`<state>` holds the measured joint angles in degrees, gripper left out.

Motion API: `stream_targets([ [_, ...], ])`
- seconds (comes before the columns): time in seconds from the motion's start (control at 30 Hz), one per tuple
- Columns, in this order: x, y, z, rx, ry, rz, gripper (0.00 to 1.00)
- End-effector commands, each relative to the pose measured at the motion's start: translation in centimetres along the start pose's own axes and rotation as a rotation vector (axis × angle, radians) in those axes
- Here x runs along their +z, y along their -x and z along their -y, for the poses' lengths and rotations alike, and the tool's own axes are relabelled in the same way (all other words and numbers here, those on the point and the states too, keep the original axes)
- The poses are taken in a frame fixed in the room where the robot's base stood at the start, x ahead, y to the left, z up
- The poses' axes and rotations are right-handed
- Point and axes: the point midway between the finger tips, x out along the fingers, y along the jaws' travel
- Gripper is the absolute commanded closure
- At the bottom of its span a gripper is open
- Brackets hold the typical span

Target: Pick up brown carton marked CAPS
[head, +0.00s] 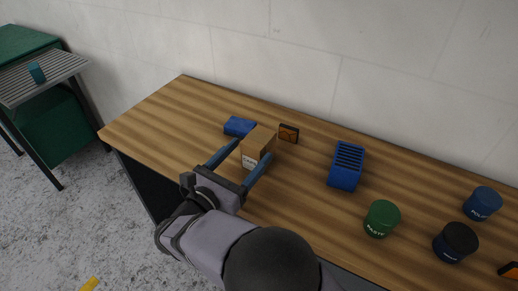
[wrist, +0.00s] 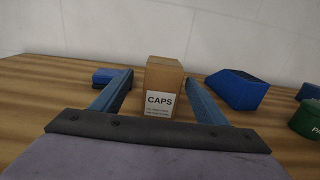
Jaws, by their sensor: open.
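The brown carton (head: 262,138) stands upright on the wooden table (head: 160,118). In the wrist view the carton (wrist: 164,76) shows a white label reading CAPS and faces me. My gripper (head: 242,163) is open, with its two blue fingers pointing at the carton. In the wrist view the fingertips of my gripper (wrist: 162,84) lie to the left and right of the carton, with space on both sides. I cannot tell how far the fingertips reach along its sides.
A blue slotted holder (head: 346,167), a green tin (head: 382,218), a black tin (head: 455,242) and a blue tin (head: 482,203) stand to the right. The table's left end is clear.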

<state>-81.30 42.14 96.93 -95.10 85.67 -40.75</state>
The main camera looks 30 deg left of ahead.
Motion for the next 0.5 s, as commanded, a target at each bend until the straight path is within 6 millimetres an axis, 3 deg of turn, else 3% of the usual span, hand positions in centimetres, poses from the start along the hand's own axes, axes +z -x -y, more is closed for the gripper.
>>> stream_targets([
  [0.5, 0.5, -4.8, 0.5, -0.002, -0.001, -0.001, 0.33],
])
